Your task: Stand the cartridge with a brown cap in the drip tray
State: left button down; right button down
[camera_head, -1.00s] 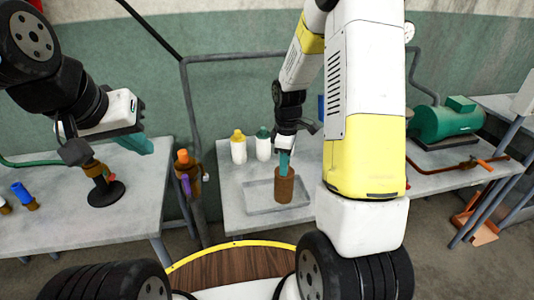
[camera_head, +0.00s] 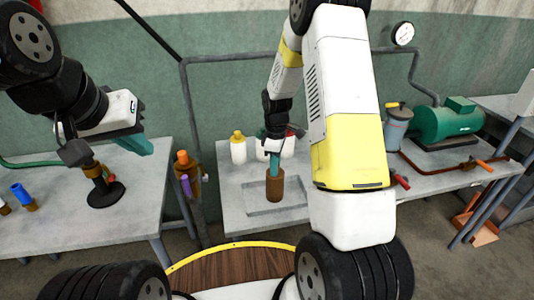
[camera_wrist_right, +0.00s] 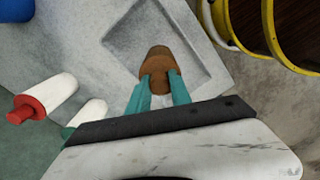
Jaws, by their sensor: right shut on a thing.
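The brown cylindrical cartridge (camera_head: 274,190) is between the teal fingers of my right gripper (camera_head: 273,166), which is shut on it. It looks about upright over the drip tray (camera_head: 253,202), a shallow grey tray on the middle table. I cannot tell whether its base touches the tray floor. In the right wrist view the cartridge (camera_wrist_right: 160,62) is held between both fingertips (camera_wrist_right: 160,85), with the tray (camera_wrist_right: 188,42) behind it. My left gripper (camera_head: 135,145) hangs over the left table, its teal fingers seen from the side; its opening is unclear.
White bottles with yellow (camera_head: 238,150), green and red (camera_wrist_right: 45,97) caps stand behind the tray, close to my right gripper. A black-based stand (camera_head: 105,192) is below my left gripper. A green motor (camera_head: 445,118) sits on the right table.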

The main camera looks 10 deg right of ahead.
jog(key=c, duration=1.2)
grip_release()
jog(key=shift+f, duration=0.1)
jog(key=shift+o, duration=0.2)
jog(key=s+r+m+t, duration=0.1)
jog(key=s+r+m, duration=0.15)
jog(key=r, duration=0.85)
jog(key=s+r+m+t, duration=0.1)
jog(key=s+r, duration=0.2)
jog(key=r, duration=0.7)
jog(key=s+a+r+m+t+y, duration=0.1)
jog(key=s+r+m, duration=0.3)
jog(key=s, duration=0.5)
jog(key=s+a+r+m+t+y, duration=0.1)
jog(key=s+r+m+t, duration=0.2)
jog(key=s, duration=0.7)
jog(key=shift+r+m, duration=0.8)
jog(key=shift+m, duration=0.15)
